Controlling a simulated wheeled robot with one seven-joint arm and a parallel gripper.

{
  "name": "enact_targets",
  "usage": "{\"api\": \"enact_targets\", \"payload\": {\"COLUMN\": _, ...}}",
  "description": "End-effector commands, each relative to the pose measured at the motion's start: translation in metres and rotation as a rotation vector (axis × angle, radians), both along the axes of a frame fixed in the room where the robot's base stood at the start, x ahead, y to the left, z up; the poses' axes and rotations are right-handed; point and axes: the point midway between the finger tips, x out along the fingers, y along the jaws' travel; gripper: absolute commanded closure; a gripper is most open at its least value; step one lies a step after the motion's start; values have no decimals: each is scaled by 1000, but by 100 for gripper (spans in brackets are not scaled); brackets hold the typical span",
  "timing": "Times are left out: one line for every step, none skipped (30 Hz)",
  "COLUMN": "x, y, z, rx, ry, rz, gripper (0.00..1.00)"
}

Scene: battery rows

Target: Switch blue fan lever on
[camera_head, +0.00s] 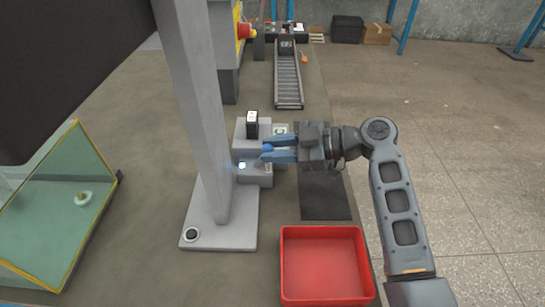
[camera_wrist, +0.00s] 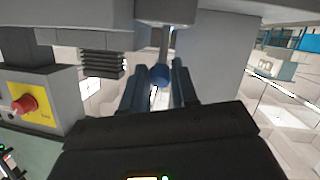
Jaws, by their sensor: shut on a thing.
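The blue fan lever shows as a round blue knob (camera_head: 267,148) at the side of a small grey stepped unit (camera_head: 254,176). In the wrist view the blue knob (camera_wrist: 160,75) sits between the two fingers, with a thin grey rod rising behind it. My gripper (camera_head: 272,152) comes in from the right and is shut on the knob; its fingers (camera_wrist: 161,78) are on either side of it. A small light (camera_head: 242,165) glows on the unit's front. The lower part of the lever is hidden by the fingers.
A grey post on a base plate (camera_head: 230,236) stands just left of the unit. A red bin (camera_head: 285,268) is in front, a dark mat (camera_head: 325,200) under my arm. A conveyor (camera_head: 288,80) lies behind. A red button (camera_wrist: 24,104) sits on a yellow panel.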

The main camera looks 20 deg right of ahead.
Motion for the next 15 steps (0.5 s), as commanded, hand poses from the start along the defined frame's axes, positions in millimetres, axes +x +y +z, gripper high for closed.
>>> {"api": "enact_targets", "payload": {"x": 0, "y": -1, "z": -4, "rx": 9, "ry": -3, "rz": -1, "gripper": 100}}
{"api": "enact_targets", "payload": {"x": 0, "y": -2, "z": -4, "rx": 13, "ry": -3, "rz": -1, "gripper": 100}}
{"api": "enact_targets", "payload": {"x": -1, "y": -2, "z": -4, "rx": 19, "ry": -5, "rz": -1, "gripper": 100}}
{"api": "enact_targets", "payload": {"x": -1, "y": -2, "z": -3, "rx": 24, "ry": -6, "rz": -1, "gripper": 100}}
{"api": "enact_targets", "payload": {"x": -1, "y": -2, "z": -3, "rx": 27, "ry": -7, "rz": -1, "gripper": 100}}
{"api": "enact_targets", "payload": {"x": -1, "y": -2, "z": -3, "rx": 30, "ry": -8, "rz": -1, "gripper": 100}}
{"api": "enact_targets", "payload": {"x": -1, "y": -2, "z": -3, "rx": 32, "ry": -8, "rz": -1, "gripper": 100}}
{"api": "enact_targets", "payload": {"x": -1, "y": -2, "z": -3, "rx": 33, "ry": -8, "rz": -1, "gripper": 100}}
{"api": "enact_targets", "payload": {"x": -1, "y": -2, "z": -2, "rx": 34, "ry": -9, "rz": -2, "gripper": 100}}
{"api": "enact_targets", "payload": {"x": -1, "y": -2, "z": -2, "rx": 35, "ry": -9, "rz": -1, "gripper": 100}}
{"api": "enact_targets", "payload": {"x": -1, "y": -2, "z": -2, "rx": 35, "ry": -9, "rz": -1, "gripper": 100}}
{"api": "enact_targets", "payload": {"x": -1, "y": -2, "z": -2, "rx": 35, "ry": -9, "rz": -1, "gripper": 100}}
{"api": "enact_targets", "payload": {"x": -1, "y": -3, "z": -2, "rx": 35, "ry": -9, "rz": -1, "gripper": 100}}
{"api": "enact_targets", "payload": {"x": -1, "y": -3, "z": -2, "rx": 35, "ry": -8, "rz": -2, "gripper": 100}}
{"api": "enact_targets", "payload": {"x": -1, "y": -3, "z": -2, "rx": 35, "ry": -8, "rz": -2, "gripper": 100}}
